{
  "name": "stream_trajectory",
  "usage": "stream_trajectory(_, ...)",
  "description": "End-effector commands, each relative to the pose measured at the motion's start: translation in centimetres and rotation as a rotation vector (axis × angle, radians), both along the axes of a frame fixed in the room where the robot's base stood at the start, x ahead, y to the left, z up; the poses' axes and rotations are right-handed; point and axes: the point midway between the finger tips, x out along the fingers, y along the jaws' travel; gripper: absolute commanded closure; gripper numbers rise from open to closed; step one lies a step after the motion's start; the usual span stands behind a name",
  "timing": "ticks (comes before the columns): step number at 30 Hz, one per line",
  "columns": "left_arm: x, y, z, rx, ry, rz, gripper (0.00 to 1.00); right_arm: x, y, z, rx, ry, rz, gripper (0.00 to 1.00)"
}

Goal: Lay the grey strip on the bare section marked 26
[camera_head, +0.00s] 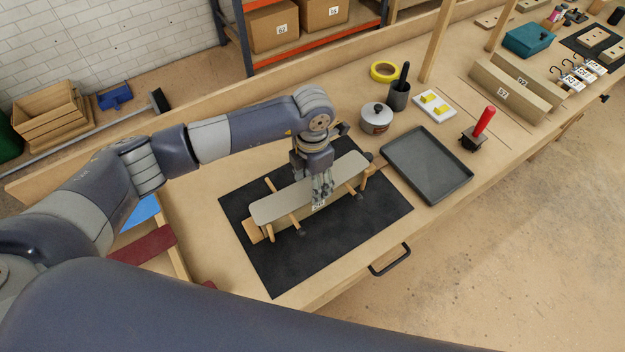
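The grey strip (275,208) is a long, pale piece with rounded ends. It lies lengthwise over a wooden form (252,230) with pegs on a black mat (270,265). My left gripper (322,198) is over the middle of the strip, with its fingers pointing down at the near edge. The fingers hide part of the strip, and I cannot tell whether they grip it. A small white label (318,205) shows on the form just below the fingertips, too small to read surely. The strip hides most of the form's top. My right gripper is not in view.
A dark tray (427,164) lies right of the mat. Blue (141,212) and maroon (145,246) pieces lie at the left. The mat's near right part is clear.

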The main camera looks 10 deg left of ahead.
Motion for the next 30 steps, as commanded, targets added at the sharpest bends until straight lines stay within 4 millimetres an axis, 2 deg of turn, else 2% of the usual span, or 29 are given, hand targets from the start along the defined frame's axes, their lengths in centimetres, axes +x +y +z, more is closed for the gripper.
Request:
stream_trajectory(10,0.01,0.01,0.03,0.000,0.000,0.000,0.72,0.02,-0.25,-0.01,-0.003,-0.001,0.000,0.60)
stream_trajectory(11,0.01,0.01,0.03,0.000,0.000,0.000,0.42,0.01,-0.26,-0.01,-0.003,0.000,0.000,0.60)
stream_trajectory(13,0.01,0.01,0.02,0.000,0.000,0.000,0.26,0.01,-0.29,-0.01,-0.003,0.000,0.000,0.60)
stream_trajectory(14,0.01,0.01,0.02,0.000,0.000,0.000,0.23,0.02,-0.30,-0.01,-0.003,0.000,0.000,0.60)
stream_trajectory(22,0.01,0.02,0.00,0.000,0.000,0.000,0.23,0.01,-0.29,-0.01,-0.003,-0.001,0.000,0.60)
stream_trajectory(24,-0.01,0.02,-0.03,0.001,0.001,0.000,0.10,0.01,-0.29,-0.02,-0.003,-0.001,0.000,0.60)
stream_trajectory(30,-0.01,0.02,-0.02,0.000,0.000,0.001,0.10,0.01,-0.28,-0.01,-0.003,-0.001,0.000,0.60)
